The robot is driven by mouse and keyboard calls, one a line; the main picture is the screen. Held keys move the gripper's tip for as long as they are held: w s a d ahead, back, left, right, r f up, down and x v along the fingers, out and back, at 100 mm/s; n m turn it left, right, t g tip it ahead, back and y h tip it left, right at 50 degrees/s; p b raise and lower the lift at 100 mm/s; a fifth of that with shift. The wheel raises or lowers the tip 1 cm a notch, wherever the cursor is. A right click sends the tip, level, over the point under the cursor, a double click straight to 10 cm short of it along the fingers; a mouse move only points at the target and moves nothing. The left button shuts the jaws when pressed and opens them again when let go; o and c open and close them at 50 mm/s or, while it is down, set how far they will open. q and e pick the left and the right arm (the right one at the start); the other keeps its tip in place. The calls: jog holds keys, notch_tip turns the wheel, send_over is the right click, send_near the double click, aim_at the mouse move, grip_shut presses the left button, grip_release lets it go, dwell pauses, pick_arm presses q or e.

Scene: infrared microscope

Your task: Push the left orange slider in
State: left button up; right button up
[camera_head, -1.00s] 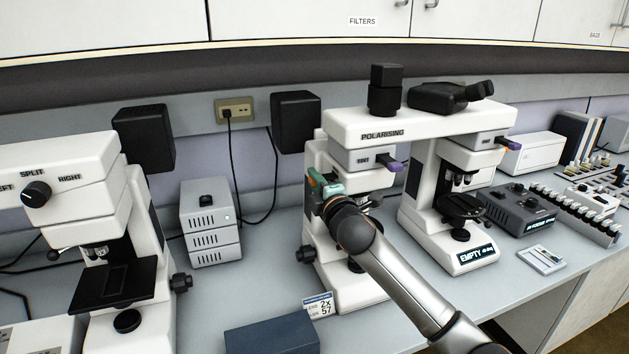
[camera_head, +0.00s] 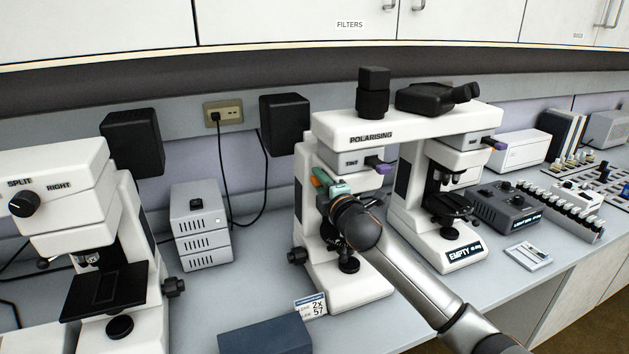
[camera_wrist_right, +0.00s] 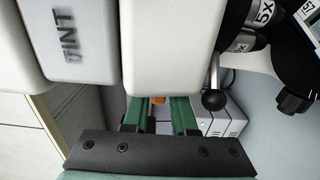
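The left microscope of the POLARISING pair (camera_head: 380,134) has a white body and a grey TINT block with a purple slider (camera_head: 377,164). A small orange piece (camera_head: 317,182) shows at its left side, against the tips of my right gripper (camera_head: 333,187). In the right wrist view the orange slider end (camera_wrist_right: 158,100) shows in the gap between the two green fingers of my right gripper (camera_wrist_right: 159,113). The fingers are apart; whether they touch it is unclear. The rest of the slider is hidden by the white housing. My left gripper is not in view.
A second microscope (camera_head: 447,170) with an orange and purple slider stands to the right. Another microscope (camera_head: 62,180) with a SPLIT knob is at left. A grey box (camera_head: 201,226) and a dark blue box (camera_head: 265,337) stand on the bench. Some clear bench lies between them.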

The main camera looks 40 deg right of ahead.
jog(key=o, duration=0.3)
jog(key=shift+o, duration=0.2)
jog(key=shift+a, duration=0.1)
jog(key=shift+s, duration=0.1)
jog(key=b+v, duration=0.1)
jog(key=v, duration=1.1)
jog(key=shift+s, duration=0.2)
